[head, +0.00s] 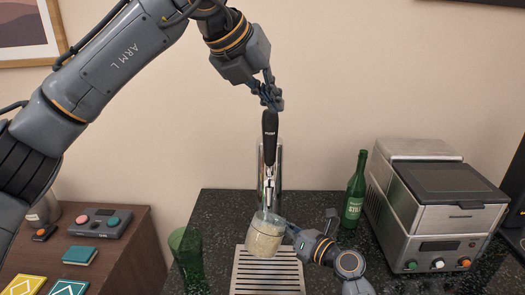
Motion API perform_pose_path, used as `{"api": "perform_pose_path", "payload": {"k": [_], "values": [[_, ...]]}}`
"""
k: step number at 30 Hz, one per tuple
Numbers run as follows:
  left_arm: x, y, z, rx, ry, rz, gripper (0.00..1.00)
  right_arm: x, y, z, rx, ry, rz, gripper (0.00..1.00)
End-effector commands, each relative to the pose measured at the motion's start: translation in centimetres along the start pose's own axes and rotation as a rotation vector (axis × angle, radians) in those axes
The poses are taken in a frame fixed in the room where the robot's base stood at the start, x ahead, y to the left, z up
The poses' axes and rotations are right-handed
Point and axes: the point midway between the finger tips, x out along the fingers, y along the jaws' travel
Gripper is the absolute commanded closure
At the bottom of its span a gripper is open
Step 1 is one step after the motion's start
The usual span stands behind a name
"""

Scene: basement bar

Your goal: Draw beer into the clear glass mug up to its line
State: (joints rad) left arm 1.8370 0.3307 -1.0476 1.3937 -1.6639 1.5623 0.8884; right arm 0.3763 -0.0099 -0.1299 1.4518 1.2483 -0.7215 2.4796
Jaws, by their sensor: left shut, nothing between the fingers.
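The clear glass mug (265,240) is under the spout of the beer tap (269,182), above the drip tray, and looks tilted. A pale, cloudy fill takes up much of it; a short dark mark shows near its top, and I cannot tell beer from foam. My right gripper (290,235) is at the mug's right side, shut on it; its fingers are partly hidden. The black tap handle (269,137) stands nearly upright. My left gripper (271,103) is shut and empty at the top of the handle; I cannot tell whether it touches.
The slatted drip tray (268,275) sits on the dark speckled counter. A green glass (187,258) stands left, a green bottle (354,190) right, and a grey machine (437,205) further right. A brown cabinet (125,245) with small boxes is at the left.

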Motion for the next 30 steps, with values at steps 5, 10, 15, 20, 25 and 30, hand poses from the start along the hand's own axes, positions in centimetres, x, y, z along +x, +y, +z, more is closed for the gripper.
{"api": "perform_pose_path", "payload": {"k": [5, 10, 15, 20, 25, 30], "values": [[2.6, 0.2, -2.9, -0.132, 0.032, -0.264, 1.00, 0.0, 0.1, 0.2, 0.001, -0.003, 0.001, 1.00], [3.0, 1.1, -5.0, -0.281, 0.028, -0.481, 1.00, 0.0, 0.1, 0.2, 0.001, -0.003, 0.001, 1.00], [2.3, 3.2, -6.8, -0.443, 0.002, -0.664, 1.00, 0.0, 0.1, 0.2, 0.001, -0.003, 0.001, 1.00], [0.9, 5.7, -8.6, -0.591, -0.041, -0.802, 1.00, 0.0, 0.1, 0.2, 0.000, -0.003, 0.001, 1.00], [-0.6, 8.0, -10.3, -0.709, -0.086, -0.898, 1.00, 0.0, 0.1, 0.2, 0.001, -0.003, 0.001, 1.00], [-1.6, 9.2, -11.3, -0.772, -0.116, -0.945, 1.00, 0.0, 0.1, 0.2, 0.001, -0.003, 0.001, 1.00]]}}
